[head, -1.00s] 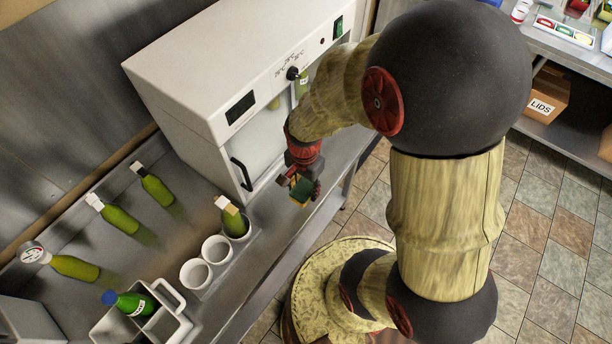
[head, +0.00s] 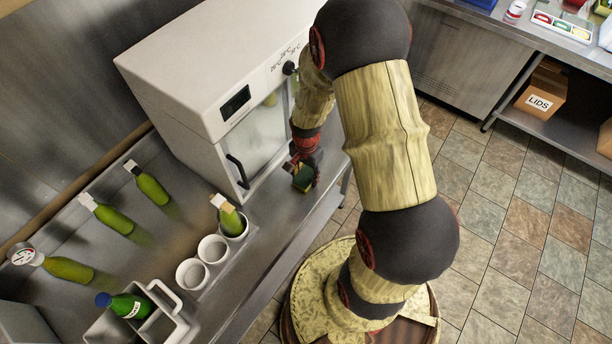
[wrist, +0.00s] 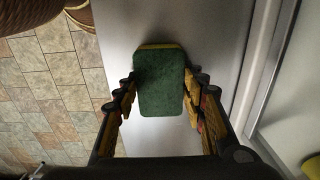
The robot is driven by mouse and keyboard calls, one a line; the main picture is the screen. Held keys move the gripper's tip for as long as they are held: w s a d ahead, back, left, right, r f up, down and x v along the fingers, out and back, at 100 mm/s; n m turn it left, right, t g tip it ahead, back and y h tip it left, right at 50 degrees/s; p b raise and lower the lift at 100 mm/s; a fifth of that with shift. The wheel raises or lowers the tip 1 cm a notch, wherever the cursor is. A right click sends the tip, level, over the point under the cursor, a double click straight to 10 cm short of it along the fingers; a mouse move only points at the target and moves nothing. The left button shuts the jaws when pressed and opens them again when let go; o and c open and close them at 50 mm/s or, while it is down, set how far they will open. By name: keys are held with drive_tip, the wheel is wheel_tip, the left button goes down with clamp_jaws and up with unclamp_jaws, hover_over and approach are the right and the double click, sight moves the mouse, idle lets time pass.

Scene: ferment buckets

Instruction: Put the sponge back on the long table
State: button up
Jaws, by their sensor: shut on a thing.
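My gripper (head: 304,172) is shut on the sponge (head: 302,180), a green block with a yellow layer. It holds the sponge close to the front edge of the left steel table (head: 262,218), in front of the white cabinet. In the wrist view, the sponge (wrist: 158,85) sits between both fingers of my gripper (wrist: 160,98), green face towards the camera, with a pale steel surface behind it. I cannot tell whether the sponge touches that surface. Another steel table (head: 555,50) stands at the upper right; which one is the long table is not marked.
The white cabinet (head: 205,80) with a glass door stands on the left table. Several green bottles (head: 115,218), white cups (head: 214,249) and a bottle carrier (head: 165,322) share that table. A box marked LIDS (head: 543,95) is under the right table. Tiled floor (head: 500,230) lies open between.

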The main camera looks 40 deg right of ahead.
drive_tip(key=shift+f, duration=0.15)
drive_tip(key=o, duration=1.2)
drive_tip(key=shift+c, duration=0.2)
drive_tip(key=shift+o, duration=0.3)
wheel_tip(320, 180, up, 12)
drive_tip(key=p, duration=0.2)
wheel_tip(320, 180, up, 8)
drive_tip(key=n+t, duration=0.1)
drive_tip(key=n, duration=0.2)
hover_over(306, 175)
drive_tip(key=a, duration=0.3)
drive_tip(key=s+a+r+n+t, duration=0.2)
drive_tip(key=s+a+r+n, duration=0.2)
drive_tip(key=r, duration=0.5)
drive_tip(key=s+a+r+n+t, duration=0.2)
drive_tip(key=s+a+r+n, duration=0.3)
drive_tip(key=r, duration=0.5)
drive_tip(key=s+n, duration=0.2)
drive_tip(key=s, duration=0.1)
drive_tip(key=shift+s+t, duration=0.25)
drive_tip(key=shift+t, duration=0.05)
